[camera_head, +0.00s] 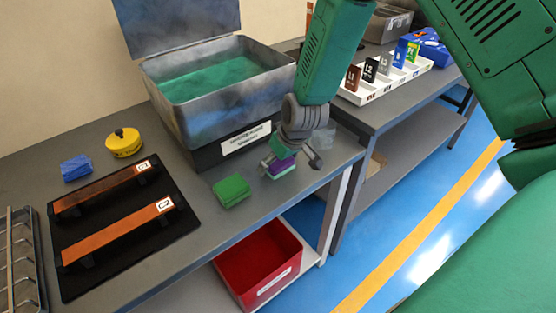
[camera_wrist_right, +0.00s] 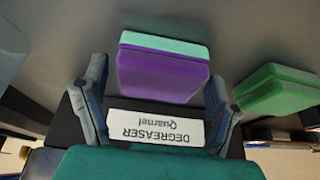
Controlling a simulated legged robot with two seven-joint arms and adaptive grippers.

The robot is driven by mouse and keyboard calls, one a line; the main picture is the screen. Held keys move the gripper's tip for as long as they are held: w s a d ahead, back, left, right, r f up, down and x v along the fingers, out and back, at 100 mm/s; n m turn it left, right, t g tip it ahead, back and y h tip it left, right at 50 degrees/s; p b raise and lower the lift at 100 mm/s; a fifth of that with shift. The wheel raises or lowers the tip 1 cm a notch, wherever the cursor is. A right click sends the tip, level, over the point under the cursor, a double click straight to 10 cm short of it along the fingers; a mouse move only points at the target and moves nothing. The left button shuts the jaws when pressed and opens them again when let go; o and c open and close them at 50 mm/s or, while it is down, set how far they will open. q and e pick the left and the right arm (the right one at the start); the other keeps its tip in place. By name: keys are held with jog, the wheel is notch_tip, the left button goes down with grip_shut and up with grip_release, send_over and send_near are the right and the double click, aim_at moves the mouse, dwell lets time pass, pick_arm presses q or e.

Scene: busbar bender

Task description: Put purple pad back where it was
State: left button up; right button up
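The purple pad (camera_head: 280,166), with a teal layer on one face, is at the table's front edge area, just right of the green pad (camera_head: 232,190). In the right wrist view the purple pad (camera_wrist_right: 160,75) lies between the two fingers, with a small gap visible on each side. My right gripper (camera_head: 293,160) points down at it with its fingers spread; it also shows in the wrist view (camera_wrist_right: 158,85). The gripper partly hides the pad in the head view. My left gripper is not in view.
A degreaser tank (camera_head: 205,130) with an open lid stands behind the pads. A blue pad (camera_head: 76,168), a yellow round container (camera_head: 124,142) and a black board (camera_head: 125,235) with two copper bars are at left. A red bin (camera_head: 258,262) sits below. A white tray (camera_head: 385,85) is on another table.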

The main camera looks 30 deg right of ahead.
jog(key=shift+a+r, duration=0.25)
jog(key=shift+a, duration=0.55)
jog(key=shift+r, duration=0.25)
jog(key=shift+a+p+v, duration=0.3)
jog(key=shift+p+v, duration=0.5)
jog(key=shift+v, duration=4.9)
pick_arm(q)
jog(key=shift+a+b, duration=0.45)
jog(key=shift+b, duration=0.25)
pick_arm(e)
jog(key=s+a+f+g, duration=0.2)
jog(key=s+f+g, duration=0.1)
jog(key=s+f, duration=2)
jog(key=shift+s+a+f+g+h, duration=0.3)
jog(key=shift+s+a+g, duration=0.1)
jog(key=shift+s, duration=0.8)
